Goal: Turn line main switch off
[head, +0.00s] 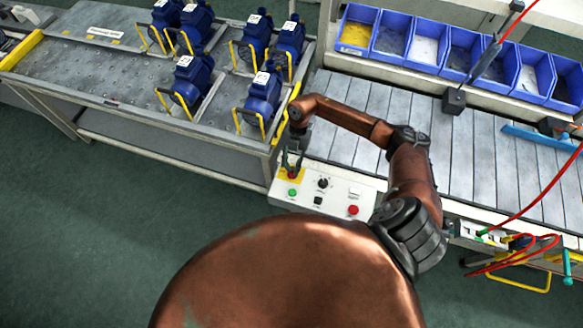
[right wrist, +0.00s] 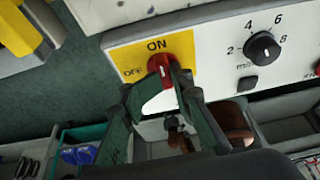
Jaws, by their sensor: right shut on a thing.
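The line main switch is a red rotary knob (right wrist: 158,66) on a yellow plate (right wrist: 184,48) marked ON above and OFF to the left. In the right wrist view a small white mark shows on the knob; the fingers cover its lower part, so I cannot tell its exact setting. My right gripper (right wrist: 164,86) is shut on the knob. In the head view my right gripper (head: 291,163) reaches down onto the left end of the white control panel (head: 328,207), where the yellow plate shows. My left gripper is not in view.
The panel also bears a black dial (right wrist: 263,48), a green button (head: 292,193) and a red button (head: 353,210). A bench with blue pumps (head: 262,95) stands at the left. A slatted conveyor (head: 350,147) lies behind the panel, with blue bins (head: 428,44) beyond it.

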